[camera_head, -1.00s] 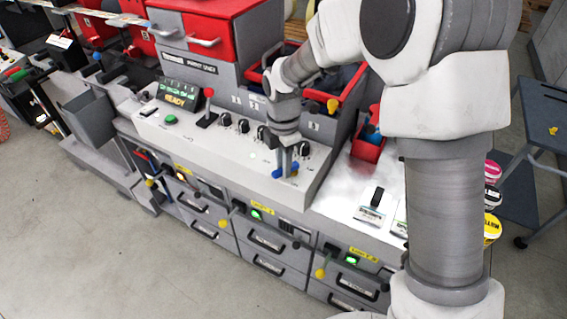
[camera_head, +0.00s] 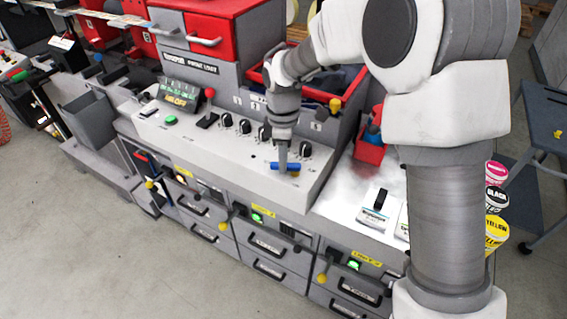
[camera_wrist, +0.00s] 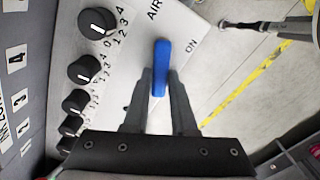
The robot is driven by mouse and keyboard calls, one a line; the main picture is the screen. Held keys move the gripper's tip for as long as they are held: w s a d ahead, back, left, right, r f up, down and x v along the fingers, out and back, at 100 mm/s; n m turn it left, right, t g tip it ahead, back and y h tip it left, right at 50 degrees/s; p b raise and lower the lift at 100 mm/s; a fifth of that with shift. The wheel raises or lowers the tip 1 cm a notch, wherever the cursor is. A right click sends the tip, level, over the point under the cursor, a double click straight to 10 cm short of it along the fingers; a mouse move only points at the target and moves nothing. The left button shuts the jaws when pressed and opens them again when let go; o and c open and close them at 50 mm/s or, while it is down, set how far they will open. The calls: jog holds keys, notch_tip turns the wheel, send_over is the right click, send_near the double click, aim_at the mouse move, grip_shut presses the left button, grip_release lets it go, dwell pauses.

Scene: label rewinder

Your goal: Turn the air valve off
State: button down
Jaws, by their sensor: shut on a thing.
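The air valve's blue handle (camera_head: 292,168) is at the right end of the sloped grey control panel (camera_head: 240,165). In the wrist view the blue handle (camera_wrist: 161,60) points up the picture, with "AIR" printed at its upper left and "ON" to its right. No "OFF" label shows. My gripper (camera_head: 282,158) points down at the handle. In the wrist view my gripper (camera_wrist: 160,85) has one finger on each side of the handle and is shut on it. The valve's pivot is hidden.
Several black dials (camera_head: 264,131) stand in a row left of the valve. A display (camera_head: 180,95) with amber text and a red-knobbed lever (camera_head: 210,93) are further left. Drawers (camera_head: 268,243) with small levers are below. A red bin (camera_head: 369,148) is at the right.

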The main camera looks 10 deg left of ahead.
jog(key=m, duration=0.2)
jog(key=w+m, duration=0.1)
jog(key=m, duration=0.1)
jog(key=shift+w+m+b, duration=0.15)
jog(key=shift+m+b, duration=0.25)
jog(key=shift+r, duration=0.1)
jog(key=c, duration=0.7)
grip_release()
jog(key=shift+d, duration=0.1)
notch_tip(320, 180, up, 17)
jog(key=shift+r, duration=0.15)
